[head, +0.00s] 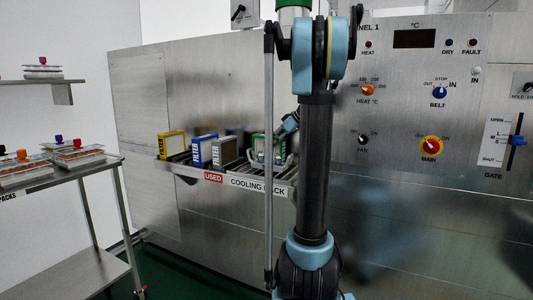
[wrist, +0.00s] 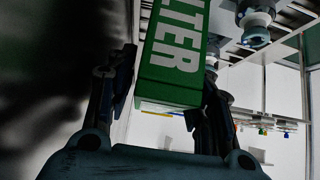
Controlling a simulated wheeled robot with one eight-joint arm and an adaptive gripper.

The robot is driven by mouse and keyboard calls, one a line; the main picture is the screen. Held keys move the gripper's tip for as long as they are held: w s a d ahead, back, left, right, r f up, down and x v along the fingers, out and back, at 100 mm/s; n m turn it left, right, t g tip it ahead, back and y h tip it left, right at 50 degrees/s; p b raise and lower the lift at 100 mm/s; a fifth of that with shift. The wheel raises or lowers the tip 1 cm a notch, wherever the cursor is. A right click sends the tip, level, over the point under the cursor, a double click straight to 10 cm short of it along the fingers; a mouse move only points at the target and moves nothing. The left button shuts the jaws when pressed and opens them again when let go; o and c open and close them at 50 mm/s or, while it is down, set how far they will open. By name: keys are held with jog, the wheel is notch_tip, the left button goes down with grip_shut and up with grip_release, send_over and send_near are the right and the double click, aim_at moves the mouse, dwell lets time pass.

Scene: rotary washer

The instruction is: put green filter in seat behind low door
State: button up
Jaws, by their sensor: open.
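The green filter (head: 259,147) stands at the right end of a row of filters on the cooling rack. In the wrist view, the green filter (wrist: 175,55), with white lettering, lies between the two fingers of my gripper (wrist: 168,88). The fingers are open, one on each side of it; I cannot tell whether either touches it. In the head view my gripper (head: 270,160) is at the green filter, partly hidden behind my own arm. I cannot make out a low door or a filter seat in either view.
The cooling rack (head: 258,186) projects from the steel machine wall. A yellow filter (head: 172,145), a blue filter (head: 204,151) and a grey filter (head: 224,153) stand left of the green one. A steel cart (head: 75,172) with packs stands at left. A control panel (head: 430,100) is at right.

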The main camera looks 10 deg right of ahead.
jog(key=x, duration=0.2)
jog(key=shift+w+a+f, duration=0.15)
jog(key=shift+a+f, duration=0.05)
jog(key=shift+f, duration=0.1)
jog(key=c, duration=1.1)
